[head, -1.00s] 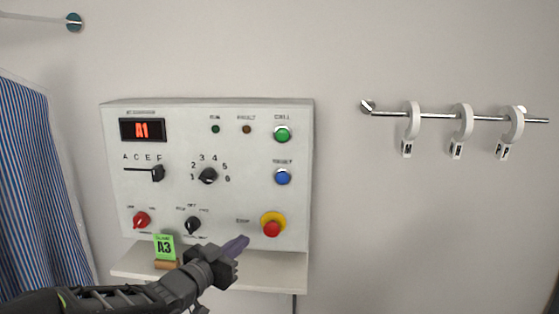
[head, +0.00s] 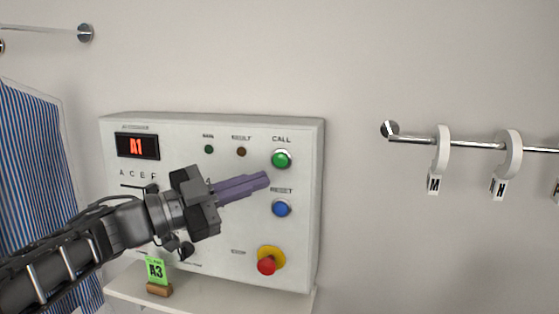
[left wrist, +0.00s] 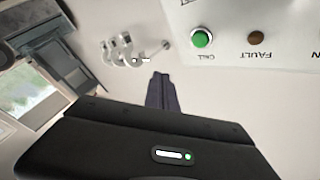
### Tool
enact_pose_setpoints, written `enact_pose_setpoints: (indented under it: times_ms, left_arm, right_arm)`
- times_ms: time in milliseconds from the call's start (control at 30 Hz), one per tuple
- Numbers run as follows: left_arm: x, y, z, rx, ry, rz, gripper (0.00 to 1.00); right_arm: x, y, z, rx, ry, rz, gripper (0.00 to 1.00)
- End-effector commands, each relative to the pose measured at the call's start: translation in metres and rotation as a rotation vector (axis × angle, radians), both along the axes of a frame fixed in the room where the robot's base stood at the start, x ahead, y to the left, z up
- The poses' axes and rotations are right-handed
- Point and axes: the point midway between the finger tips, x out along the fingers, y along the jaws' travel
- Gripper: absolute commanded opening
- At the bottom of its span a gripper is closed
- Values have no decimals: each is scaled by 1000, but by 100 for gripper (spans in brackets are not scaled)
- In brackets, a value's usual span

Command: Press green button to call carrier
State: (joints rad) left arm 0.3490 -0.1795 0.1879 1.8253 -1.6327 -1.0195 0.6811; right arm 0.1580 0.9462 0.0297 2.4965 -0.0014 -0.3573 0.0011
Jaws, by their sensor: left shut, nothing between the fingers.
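The green CALL button (head: 281,159) is at the upper right of the white control panel (head: 225,128). It also shows in the left wrist view (left wrist: 202,38), upside down near the top. My left gripper (head: 266,180) is shut and empty. In the head view its purple fingertips show just left of and below the green button, above the blue RESET button (head: 281,208). In the left wrist view the fingers (left wrist: 160,80) appear apart from the button. The gripper and arm hide the middle dials and part of the slider. My right gripper is not in view.
A red stop knob on a yellow base (head: 268,261) is low on the panel. A green A3 card (head: 156,270) stands on the shelf (head: 205,296) below. Striped clothing (head: 35,165) hangs at left. A rail (head: 470,144) with white tagged rings is at right.

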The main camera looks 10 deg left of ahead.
Motion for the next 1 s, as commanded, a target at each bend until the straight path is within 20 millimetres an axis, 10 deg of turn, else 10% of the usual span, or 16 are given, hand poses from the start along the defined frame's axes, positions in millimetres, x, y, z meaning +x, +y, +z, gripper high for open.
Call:
enact_pose_setpoints:
  times_ms: [467,1000]
  left_arm:
    - [15,-1,1,-1,1,0,0]
    - [79,-5,3,-3,1,0,0]
  right_arm:
    - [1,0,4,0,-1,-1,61]
    - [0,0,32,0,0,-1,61]
